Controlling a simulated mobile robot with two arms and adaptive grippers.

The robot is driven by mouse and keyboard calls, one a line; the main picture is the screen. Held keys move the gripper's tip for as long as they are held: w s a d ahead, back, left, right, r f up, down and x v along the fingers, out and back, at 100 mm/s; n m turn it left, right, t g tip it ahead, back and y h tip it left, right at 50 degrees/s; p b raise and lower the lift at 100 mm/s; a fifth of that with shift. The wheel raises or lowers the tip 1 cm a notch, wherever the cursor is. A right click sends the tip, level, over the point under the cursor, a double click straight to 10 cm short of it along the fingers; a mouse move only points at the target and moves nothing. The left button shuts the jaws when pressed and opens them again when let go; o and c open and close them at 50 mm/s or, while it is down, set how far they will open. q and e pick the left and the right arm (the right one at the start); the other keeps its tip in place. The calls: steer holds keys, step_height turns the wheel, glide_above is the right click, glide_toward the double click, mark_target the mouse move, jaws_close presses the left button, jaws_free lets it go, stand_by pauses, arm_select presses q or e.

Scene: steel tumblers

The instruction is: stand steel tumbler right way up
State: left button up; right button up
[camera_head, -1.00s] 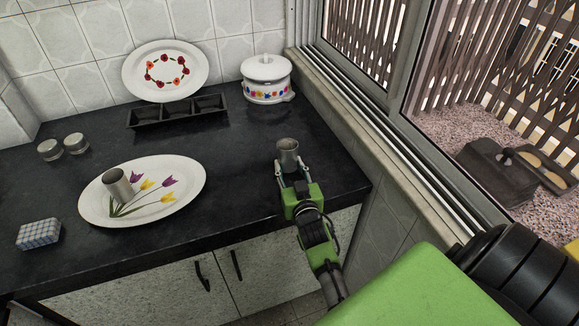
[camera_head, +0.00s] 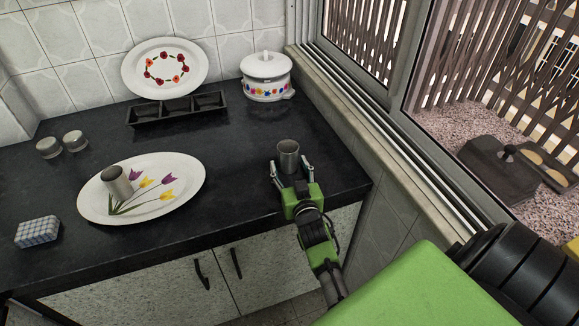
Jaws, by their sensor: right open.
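One steel tumbler (camera_head: 289,158) stands upright on the dark counter, its open mouth facing up. My right gripper (camera_head: 291,172) is open just in front of it, with a finger on either side and its palm pulled back toward the front edge. Whether the fingertips touch the tumbler I cannot tell. A second steel tumbler (camera_head: 116,182) is on the oval tulip plate (camera_head: 183,190) at the left, leaning slightly, its mouth visible at the top. My left gripper is not in view.
A black divided tray (camera_head: 178,110), a poppy-patterned plate (camera_head: 140,85) and a lidded white pot (camera_head: 267,78) stand at the back. Two small jars (camera_head: 75,142) and a checked block (camera_head: 38,232) are at the left. The window ledge (camera_head: 370,150) bounds the right side.

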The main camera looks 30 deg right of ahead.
mark_target(290, 171)
step_height(290, 171, up, 10)
stand_by(0.5)
steer(key=shift+f, duration=0.1)
